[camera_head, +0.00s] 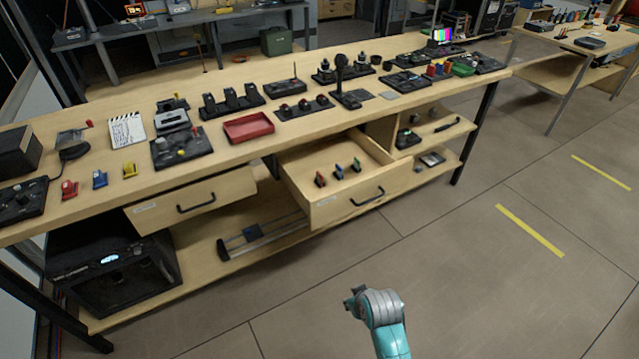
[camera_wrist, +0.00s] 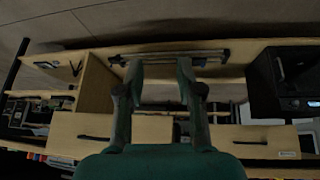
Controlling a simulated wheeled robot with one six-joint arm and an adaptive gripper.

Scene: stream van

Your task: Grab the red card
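Three small upright pieces stand in the open drawer (camera_head: 330,207) in the head view. The leftmost is a red piece (camera_head: 320,180), which may be the red card; a green piece (camera_head: 338,172) and a blue piece (camera_head: 356,165) stand to its right. They are too small to identify surely. My gripper (camera_wrist: 159,75) is in the wrist view with its two fingers apart and nothing between them. In the head view my arm's end is over the floor in front of the bench, apart from the drawer; its fingers cannot be made out there.
Another drawer (camera_head: 195,198) left of the open one is pulled out slightly. The bench top (camera_head: 225,170) holds a red tray (camera_head: 248,127), several black devices and small red, blue and yellow items at left. A black box (camera_head: 115,275) sits on the lower shelf. Floor in front is clear.

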